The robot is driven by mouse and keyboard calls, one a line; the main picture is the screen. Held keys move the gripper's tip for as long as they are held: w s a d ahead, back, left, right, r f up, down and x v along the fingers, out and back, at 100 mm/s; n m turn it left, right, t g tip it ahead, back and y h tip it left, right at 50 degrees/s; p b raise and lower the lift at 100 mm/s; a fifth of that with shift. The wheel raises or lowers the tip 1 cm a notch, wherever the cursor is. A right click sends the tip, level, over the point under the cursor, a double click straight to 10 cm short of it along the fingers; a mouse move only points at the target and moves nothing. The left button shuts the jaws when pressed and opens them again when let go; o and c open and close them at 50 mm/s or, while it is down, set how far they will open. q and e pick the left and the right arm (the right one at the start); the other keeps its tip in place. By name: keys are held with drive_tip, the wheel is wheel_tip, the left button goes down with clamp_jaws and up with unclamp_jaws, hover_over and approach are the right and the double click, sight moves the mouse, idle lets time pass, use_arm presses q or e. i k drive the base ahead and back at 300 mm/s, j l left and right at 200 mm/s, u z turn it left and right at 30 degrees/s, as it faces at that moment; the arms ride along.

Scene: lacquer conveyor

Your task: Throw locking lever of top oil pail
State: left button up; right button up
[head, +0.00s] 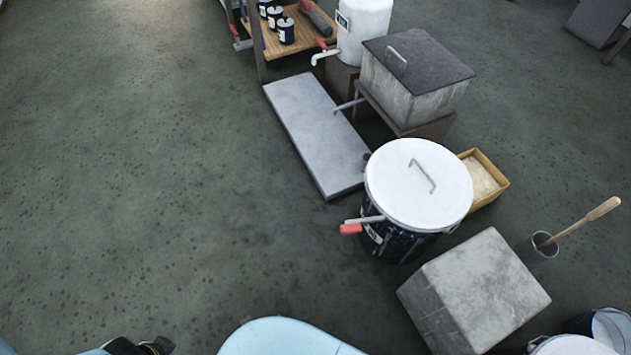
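A dark blue pail (397,243) with a white round lid (405,205) stands right of the middle. The lid has a thin metal handle (424,178) on top. A grey lever with a red grip (351,229) sticks out to the left from below the lid's rim. I cannot read the pail's label, so I cannot tell if it is the top oil pail. A black part of my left gripper (145,346) shows at the bottom edge, far from the pail and lever. Its fingers cannot be made out. My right gripper is not in view.
A concrete block (475,285) stands close in front of the pail. A yellow tray (490,168) and a lidded grey box (410,90) are behind it. A grey slab (315,130) lies to its upper left. A cup (545,245) holds a wooden-handled tool. The left floor is clear.

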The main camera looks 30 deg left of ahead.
sight(350, 227)
drive_tip(key=k+u, duration=0.1)
drive_tip(key=u, duration=0.15)
drive_tip(key=j+u, duration=0.15)
drive_tip(key=j, duration=1.3)
